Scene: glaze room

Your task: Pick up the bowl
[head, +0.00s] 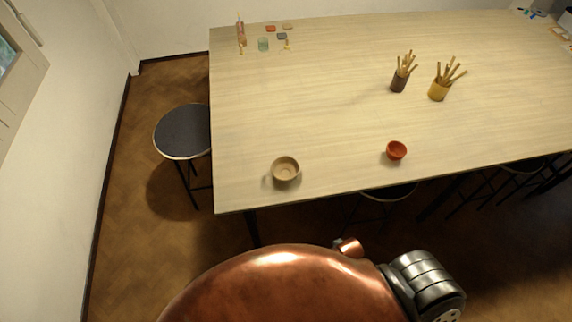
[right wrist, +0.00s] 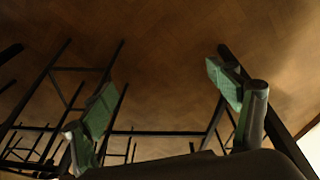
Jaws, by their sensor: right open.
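Two vessels stand near the front edge of the long wooden table (head: 330,110) in the head view. One is a beige bowl or cup (head: 285,169) near the front left corner. The other is a smaller red-orange bowl (head: 396,150) to its right. In the right wrist view my right gripper (right wrist: 160,100) is open, with its two green-padded fingers wide apart and nothing between them. It faces the floor and dark stool or table legs, and neither bowl shows there. My left gripper is in neither view.
A dark brown cup (head: 399,83) and a yellow cup (head: 438,91), both with wooden tools, stand farther back. A glass jar (head: 263,44) and small items sit at the far left. A dark round stool (head: 183,132) stands left of the table. The table's middle is clear.

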